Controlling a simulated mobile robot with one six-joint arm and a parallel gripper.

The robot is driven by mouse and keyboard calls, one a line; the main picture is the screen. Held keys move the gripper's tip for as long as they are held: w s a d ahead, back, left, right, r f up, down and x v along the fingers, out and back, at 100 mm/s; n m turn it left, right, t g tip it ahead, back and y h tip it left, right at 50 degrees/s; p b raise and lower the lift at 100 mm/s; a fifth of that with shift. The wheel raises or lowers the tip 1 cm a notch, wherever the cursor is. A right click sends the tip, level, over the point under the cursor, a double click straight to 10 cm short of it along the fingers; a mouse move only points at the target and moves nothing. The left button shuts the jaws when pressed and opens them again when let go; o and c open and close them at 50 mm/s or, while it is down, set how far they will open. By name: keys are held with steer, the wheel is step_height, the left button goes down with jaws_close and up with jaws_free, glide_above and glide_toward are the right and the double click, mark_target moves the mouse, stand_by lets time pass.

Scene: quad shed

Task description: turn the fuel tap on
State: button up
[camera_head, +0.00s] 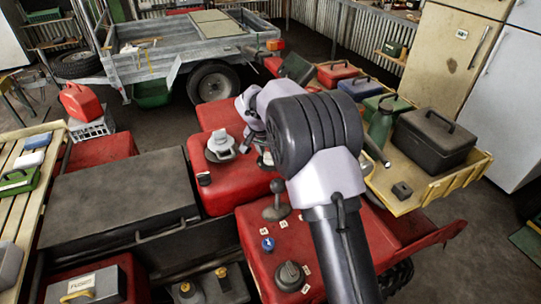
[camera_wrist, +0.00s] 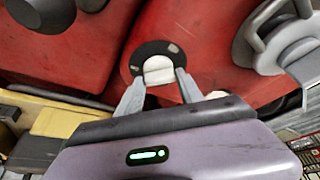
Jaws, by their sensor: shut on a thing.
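The fuel tap (camera_wrist: 158,65) shows in the wrist view as a pale lever on a round black plate, set on the red bodywork (camera_wrist: 105,45). My gripper (camera_wrist: 160,77) has one finger on each side of the pale lever and is shut on it. The fingers cover part of the plate's lower edge. In the head view my arm reaches over the red quad tank (camera_head: 238,180) and hides most of the tap. How far the lever is turned cannot be told.
A grey filler cap (camera_head: 220,147) stands close left of my gripper. A black-knobbed lever (camera_head: 275,206), a blue knob (camera_head: 268,243) and a black knob (camera_head: 290,275) are nearer. A yellow rack (camera_head: 435,195) holds a dark toolbox (camera_head: 435,138) to the right.

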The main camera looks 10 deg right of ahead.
steer(key=shift+a+m+g+h, duration=0.1)
steer(key=shift+m+g+h, duration=0.3)
steer(key=shift+m, duration=1)
steer(key=o, duration=1.4)
steer(key=p+v, duration=0.5)
steer(key=v, duration=1.2)
steer(key=shift+a+r, duration=0.1)
steer(key=shift+r, duration=0.1)
